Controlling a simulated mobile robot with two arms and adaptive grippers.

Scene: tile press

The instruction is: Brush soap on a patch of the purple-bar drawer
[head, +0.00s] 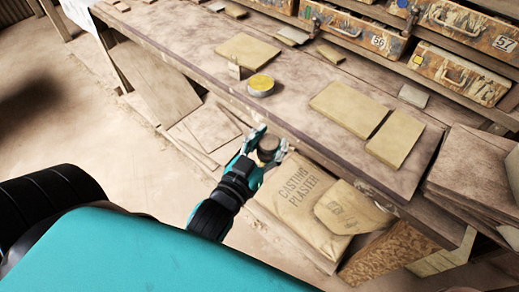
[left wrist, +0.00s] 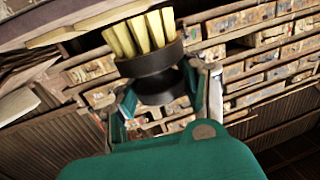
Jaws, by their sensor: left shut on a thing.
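My left gripper (head: 267,145) is shut on a round dark brush (head: 268,150), in front of the workbench's front edge. In the left wrist view the brush (left wrist: 152,62) has a black round body and pale yellow bristles, which point away from the gripper. A round tin with a yellow top (head: 261,85), perhaps the soap, stands on the bench beyond the gripper, apart from the brush. Worn drawers, one marked 56 (head: 358,29) and one marked 57 (head: 466,30), line the back of the bench. I cannot make out a purple bar for sure. My right gripper is not in view.
The wooden workbench (head: 215,75) carries flat tan slabs (head: 349,107) and small blocks. A casting plaster sack (head: 300,203) lies below its front edge. Stacked boards (head: 468,175) stand at the right. The floor at the left is mostly clear.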

